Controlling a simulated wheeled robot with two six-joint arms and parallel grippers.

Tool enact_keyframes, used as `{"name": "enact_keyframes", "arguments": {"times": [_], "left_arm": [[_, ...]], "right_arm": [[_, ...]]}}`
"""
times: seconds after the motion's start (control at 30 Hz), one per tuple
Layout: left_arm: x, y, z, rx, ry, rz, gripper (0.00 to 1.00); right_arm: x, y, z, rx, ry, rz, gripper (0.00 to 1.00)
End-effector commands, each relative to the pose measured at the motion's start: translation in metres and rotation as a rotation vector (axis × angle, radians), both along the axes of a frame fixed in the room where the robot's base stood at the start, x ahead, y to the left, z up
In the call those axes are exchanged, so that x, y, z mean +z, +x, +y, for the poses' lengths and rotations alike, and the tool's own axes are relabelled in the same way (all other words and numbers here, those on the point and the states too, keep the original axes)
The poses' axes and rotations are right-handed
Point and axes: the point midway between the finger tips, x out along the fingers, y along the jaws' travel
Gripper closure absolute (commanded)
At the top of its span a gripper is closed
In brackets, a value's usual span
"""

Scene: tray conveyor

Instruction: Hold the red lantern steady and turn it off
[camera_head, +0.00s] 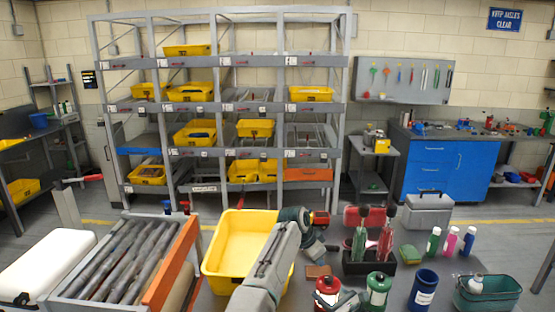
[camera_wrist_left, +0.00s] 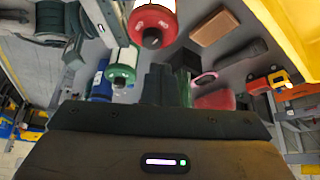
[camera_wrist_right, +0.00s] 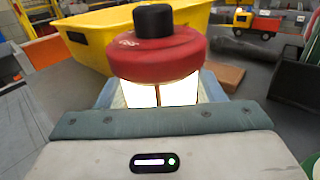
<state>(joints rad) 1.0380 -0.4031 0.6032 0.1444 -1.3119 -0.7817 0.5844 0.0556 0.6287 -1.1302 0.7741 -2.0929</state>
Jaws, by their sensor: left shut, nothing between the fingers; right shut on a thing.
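The red lantern (camera_head: 327,287) stands upright at the lower middle of the head view. In the right wrist view its red cap (camera_wrist_right: 158,58) carries a black top button (camera_wrist_right: 153,20), and the glass (camera_wrist_right: 160,93) below glows white. My right gripper (camera_wrist_right: 160,95) is shut around the glass, a finger on each side. My left gripper (camera_head: 327,247) is shut and empty, above and behind the lantern. In the left wrist view, my left fingertips (camera_wrist_left: 170,80) are apart from the red lantern (camera_wrist_left: 152,22) and its button.
A green lantern (camera_head: 377,291) stands just right of the red one, with a blue cup (camera_head: 422,291) beyond. A yellow bin (camera_head: 222,262) is to the left. A brown block (camera_head: 318,271), a toy truck (camera_head: 320,218) and a black tool caddy (camera_head: 368,266) lie behind.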

Motion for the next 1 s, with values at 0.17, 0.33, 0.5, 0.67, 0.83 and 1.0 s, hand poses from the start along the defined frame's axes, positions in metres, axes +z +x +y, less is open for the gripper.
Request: {"name": "enact_keyframes", "arguments": {"times": [0.17, 0.33, 0.5, 0.67, 0.83, 1.0], "left_arm": [[-0.018, -0.001, 0.001, 0.000, 0.001, 0.003, 1.00], [-0.040, -0.001, 0.001, 0.000, 0.001, 0.003, 1.00], [-0.057, 0.000, 0.000, 0.000, 0.000, 0.001, 1.00], [-0.066, 0.000, 0.000, 0.000, 0.000, 0.001, 1.00], [-0.068, 0.000, 0.000, 0.000, 0.000, 0.000, 1.00], [-0.068, 0.000, 0.000, 0.000, 0.000, 0.000, 1.00]], "right_arm": [[0.000, 0.000, 0.000, 0.000, 0.001, -0.001, 0.71], [0.000, 0.000, 0.000, 0.000, 0.001, -0.001, 0.71], [0.001, 0.000, 0.000, 0.000, 0.001, -0.001, 0.71], [0.000, 0.000, 0.000, 0.000, 0.001, -0.001, 0.71], [0.000, 0.000, 0.000, 0.000, 0.001, -0.001, 0.71], [0.000, 0.000, 0.000, 0.000, 0.001, -0.001, 0.71]]}}
